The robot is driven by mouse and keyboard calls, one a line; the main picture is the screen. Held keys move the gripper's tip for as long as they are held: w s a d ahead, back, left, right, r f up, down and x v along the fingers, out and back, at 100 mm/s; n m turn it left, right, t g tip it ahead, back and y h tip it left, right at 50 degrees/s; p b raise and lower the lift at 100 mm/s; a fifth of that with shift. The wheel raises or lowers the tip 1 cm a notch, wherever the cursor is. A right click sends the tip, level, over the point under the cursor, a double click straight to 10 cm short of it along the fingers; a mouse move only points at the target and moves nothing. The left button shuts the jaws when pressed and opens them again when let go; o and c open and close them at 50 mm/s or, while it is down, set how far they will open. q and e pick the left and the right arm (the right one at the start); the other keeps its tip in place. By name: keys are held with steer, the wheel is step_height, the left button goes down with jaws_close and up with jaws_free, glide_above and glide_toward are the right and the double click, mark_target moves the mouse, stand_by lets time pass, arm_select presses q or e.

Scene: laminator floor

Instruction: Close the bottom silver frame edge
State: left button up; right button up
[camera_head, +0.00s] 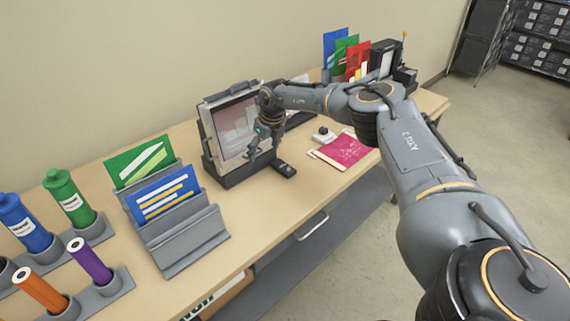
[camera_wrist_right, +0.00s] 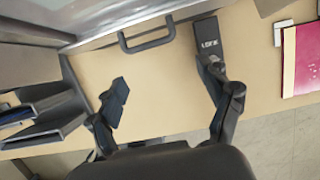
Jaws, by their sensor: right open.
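The silver frame (camera_head: 207,125) stands upright on a dark base (camera_head: 232,178) on the table, around a panel with a reddish picture. In the right wrist view its silver edge (camera_wrist_right: 110,36) crosses the top, with a dark bar handle (camera_wrist_right: 147,46) on it. My right gripper (camera_head: 262,146) is in front of the frame's right side and partly covers it. In the wrist view the gripper (camera_wrist_right: 166,84) has its fingers wide apart, with bare table between them. The handle lies beyond the fingertips and is not gripped. My left gripper is not in view.
A small black device (camera_head: 285,170) lies close to the right fingertip. A pink booklet (camera_head: 344,151) lies to its right. A grey card holder (camera_head: 186,238) stands left of the frame, with colored bottles (camera_head: 68,199) further left. The table front by the frame is mostly clear.

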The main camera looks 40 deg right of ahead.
steer(key=s, duration=0.9)
steer(key=shift+s+d, duration=0.35)
